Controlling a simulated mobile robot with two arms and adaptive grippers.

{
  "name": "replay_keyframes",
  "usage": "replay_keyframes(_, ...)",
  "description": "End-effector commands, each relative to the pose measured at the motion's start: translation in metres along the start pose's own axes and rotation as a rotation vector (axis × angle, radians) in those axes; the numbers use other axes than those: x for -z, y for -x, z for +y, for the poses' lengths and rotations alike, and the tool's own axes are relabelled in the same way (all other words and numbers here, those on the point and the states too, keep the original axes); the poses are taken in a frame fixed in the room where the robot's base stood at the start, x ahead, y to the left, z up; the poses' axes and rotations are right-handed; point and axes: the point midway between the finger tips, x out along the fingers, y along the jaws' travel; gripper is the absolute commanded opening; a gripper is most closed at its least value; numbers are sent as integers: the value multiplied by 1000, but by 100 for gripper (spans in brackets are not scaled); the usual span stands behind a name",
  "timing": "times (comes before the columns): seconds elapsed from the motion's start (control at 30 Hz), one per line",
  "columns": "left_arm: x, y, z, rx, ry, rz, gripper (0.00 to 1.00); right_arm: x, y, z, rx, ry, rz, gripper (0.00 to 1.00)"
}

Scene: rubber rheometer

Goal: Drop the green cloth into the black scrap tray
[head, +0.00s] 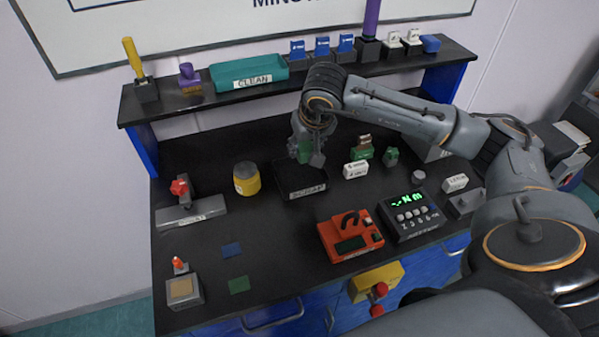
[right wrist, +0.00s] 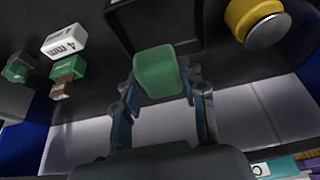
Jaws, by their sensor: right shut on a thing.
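The green cloth shows as a green, block-like piece in the right wrist view (right wrist: 159,72), between the two fingers of my right gripper (right wrist: 160,88). My right gripper is shut on it. In the head view the right gripper (head: 308,157) hangs over the back part of the black scrap tray (head: 318,187), and a bit of the green cloth (head: 304,150) shows at its fingers. The tray lies on the black bench, with a white label on its front. The gripper hides part of the tray's inside. My left gripper is not in view.
A yellow jar (head: 246,179) stands left of the tray. A white block (head: 355,170) and a green-and-brown piece (head: 362,150) lie to its right. A red device (head: 350,237) stands in front. A shelf (head: 205,103) with a teal bin (head: 247,74) runs behind.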

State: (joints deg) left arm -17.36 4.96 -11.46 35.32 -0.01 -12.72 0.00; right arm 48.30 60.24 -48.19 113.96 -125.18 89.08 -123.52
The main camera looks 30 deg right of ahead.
Motion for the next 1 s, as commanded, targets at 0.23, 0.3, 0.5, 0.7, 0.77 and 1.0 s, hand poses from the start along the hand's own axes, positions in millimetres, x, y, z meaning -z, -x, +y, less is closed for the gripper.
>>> replay_keyframes(0.23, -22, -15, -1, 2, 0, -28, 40, -13, -30, 0, -1, -1, -2, 16)
replay_keyframes(0.3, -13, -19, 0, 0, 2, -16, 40, -15, -37, 0, -1, -1, -1, 16)
replay_keyframes(0.5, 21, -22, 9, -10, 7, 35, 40, -18, -45, 0, 0, -1, 1, 16)
replay_keyframes(0.7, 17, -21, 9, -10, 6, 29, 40, -18, -44, 0, 0, -1, 1, 16)
replay_keyframes(0.77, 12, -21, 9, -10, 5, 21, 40, -18, -44, 0, 0, -1, 1, 53)
replay_keyframes(1.0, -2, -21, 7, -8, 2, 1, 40, -18, -44, 0, -1, -1, 1, 68)
